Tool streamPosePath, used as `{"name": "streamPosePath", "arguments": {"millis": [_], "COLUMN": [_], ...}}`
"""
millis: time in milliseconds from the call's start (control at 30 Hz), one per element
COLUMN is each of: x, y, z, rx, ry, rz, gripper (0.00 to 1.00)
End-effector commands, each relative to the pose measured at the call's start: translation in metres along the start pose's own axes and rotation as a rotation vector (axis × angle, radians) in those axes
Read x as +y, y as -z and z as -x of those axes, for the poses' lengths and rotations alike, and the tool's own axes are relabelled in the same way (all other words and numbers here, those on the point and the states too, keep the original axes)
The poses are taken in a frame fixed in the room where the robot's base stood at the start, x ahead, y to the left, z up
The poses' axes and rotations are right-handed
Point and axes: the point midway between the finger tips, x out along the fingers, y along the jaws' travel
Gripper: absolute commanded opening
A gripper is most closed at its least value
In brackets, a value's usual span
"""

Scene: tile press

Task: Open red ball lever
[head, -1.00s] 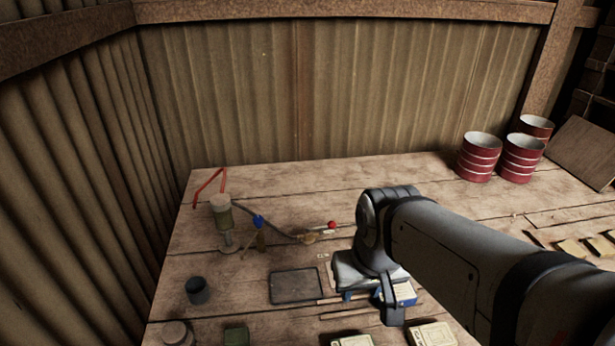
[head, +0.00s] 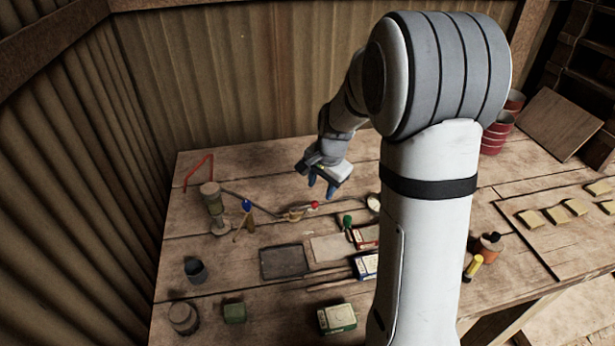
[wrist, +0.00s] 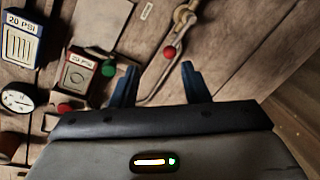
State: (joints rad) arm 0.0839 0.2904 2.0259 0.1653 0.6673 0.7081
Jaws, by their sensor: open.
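The red ball (head: 314,205) of the lever sits at the end of a short metal arm on a brass valve (head: 294,214), on the wooden table. In the wrist view the red ball (wrist: 169,52) lies ahead of my jaws, between the lines of the two fingers, and the brass valve (wrist: 183,17) is beyond it. My gripper (head: 321,190) is above the table, just behind the ball in the head view. Its blue fingers are open and empty, and they also show in the wrist view (wrist: 160,85). The ball and fingers look apart.
A green ball (head: 347,220), a red box (head: 366,237) and a blue 20 PSI box (wrist: 22,38) are nearby. A dark tray (head: 283,262) lies in front.

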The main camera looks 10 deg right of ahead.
Motion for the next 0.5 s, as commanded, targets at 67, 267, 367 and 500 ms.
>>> {"name": "streamPosePath", "arguments": {"millis": [67, 267, 367, 500], "x": [-0.008, -0.015, -0.016, -0.015], "y": [0.01, 0.021, 0.02, 0.019], "z": [-0.007, -0.024, -0.036, -0.059], "rx": [-0.006, -0.01, -0.012, -0.013], "ry": [-0.002, -0.001, -0.002, -0.003], "rz": [-0.061, -0.133, -0.137, -0.136], "gripper": [0.42, 0.42, 0.42, 0.42]}}
